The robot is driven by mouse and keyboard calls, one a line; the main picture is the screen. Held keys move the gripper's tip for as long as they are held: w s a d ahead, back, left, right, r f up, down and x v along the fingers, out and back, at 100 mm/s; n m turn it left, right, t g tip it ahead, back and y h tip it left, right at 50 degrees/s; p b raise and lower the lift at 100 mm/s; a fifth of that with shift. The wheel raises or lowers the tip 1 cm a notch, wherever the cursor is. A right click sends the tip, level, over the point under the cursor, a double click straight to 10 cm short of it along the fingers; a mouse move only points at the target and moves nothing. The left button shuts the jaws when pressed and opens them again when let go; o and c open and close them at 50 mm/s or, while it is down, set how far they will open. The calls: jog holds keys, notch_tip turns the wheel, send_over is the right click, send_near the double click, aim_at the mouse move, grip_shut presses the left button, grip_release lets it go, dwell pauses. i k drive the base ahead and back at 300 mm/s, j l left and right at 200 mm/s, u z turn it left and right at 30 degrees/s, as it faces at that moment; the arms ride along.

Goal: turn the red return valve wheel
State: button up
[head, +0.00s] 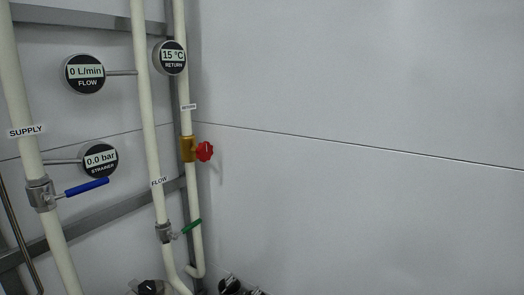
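The red return valve wheel (205,151) is a small knobbed wheel. It sits on the right side of a brass valve body (187,149) on the rearmost white pipe. A small label reading RETURN (188,107) is on that pipe above the valve. Nothing touches or covers the wheel. I cannot identify my gripper in the head view. Dark and metallic parts show at the bottom edge, cut off by the frame, and I cannot tell what they are.
A blue lever (87,187) is on the supply pipe (55,234), and a green lever (192,226) is on the flow pipe (147,112). Gauges for flow (85,74), strainer (100,160) and return (170,58) stick out nearby. Right of the wheel is bare grey wall (370,110).

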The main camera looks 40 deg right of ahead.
aim_at(204, 152)
jog(key=z, duration=0.9)
